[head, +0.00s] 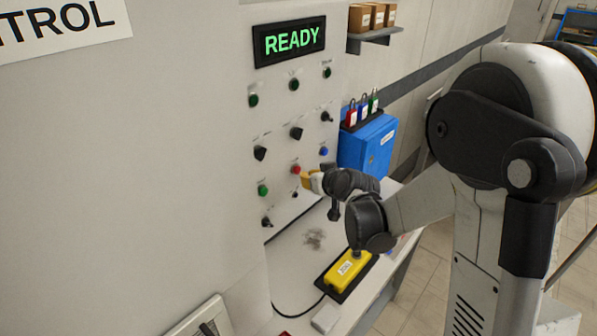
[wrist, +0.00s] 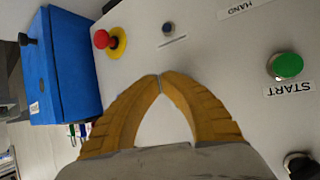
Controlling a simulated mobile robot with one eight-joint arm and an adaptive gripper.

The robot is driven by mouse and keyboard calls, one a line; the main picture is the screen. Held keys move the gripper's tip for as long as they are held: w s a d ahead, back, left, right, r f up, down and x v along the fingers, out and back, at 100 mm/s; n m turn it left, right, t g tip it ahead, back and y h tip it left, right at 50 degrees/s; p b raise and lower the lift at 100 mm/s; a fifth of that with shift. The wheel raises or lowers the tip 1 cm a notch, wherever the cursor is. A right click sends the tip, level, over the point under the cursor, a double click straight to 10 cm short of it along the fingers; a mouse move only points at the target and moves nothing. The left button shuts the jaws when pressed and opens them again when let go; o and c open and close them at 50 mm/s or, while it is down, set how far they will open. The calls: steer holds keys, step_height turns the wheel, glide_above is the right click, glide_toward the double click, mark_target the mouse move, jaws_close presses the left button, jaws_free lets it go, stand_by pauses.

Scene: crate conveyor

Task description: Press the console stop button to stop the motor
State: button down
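The control panel (head: 224,140) carries rows of buttons and knobs. A red button (head: 295,170), in line with a green button (head: 263,190), shows just up and left of my yellow fingertips; its label is too small to read. My gripper (head: 304,180) is close to the panel face; contact cannot be told. In the wrist view my gripper (wrist: 160,76) is shut, its fingertips meeting with nothing between them. The fingers hide part of the panel there, and the plain red button is not visible. The green START button (wrist: 287,66) is right of the fingers.
A red mushroom button on a yellow base (wrist: 101,39) is up and left of my fingertips. A small dark knob (wrist: 168,28) sits near them. A blue box (head: 368,150) stands beside the panel. A yellow pendant (head: 348,268) lies on the shelf below. The display (head: 290,41) reads READY.

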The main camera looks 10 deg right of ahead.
steer(key=shift+s+d, duration=0.75)
steer(key=shift+s, duration=0.3)
steer(key=shift+s+d, duration=0.75)
steer(key=shift+s, duration=0.25)
steer(key=s+a+r+m+g+h, duration=0.1)
steer(key=s+r+g, duration=0.1)
steer(key=s, duration=1.2)
steer(key=s+a+r+m+g+h, duration=0.1)
steer(key=s+r+g, duration=0.1)
steer(key=s, duration=1.2)
steer(key=shift+s+r+g+h, duration=0.3)
steer(key=shift+r+g, duration=0.1)
steer(key=shift+r, duration=0.3)
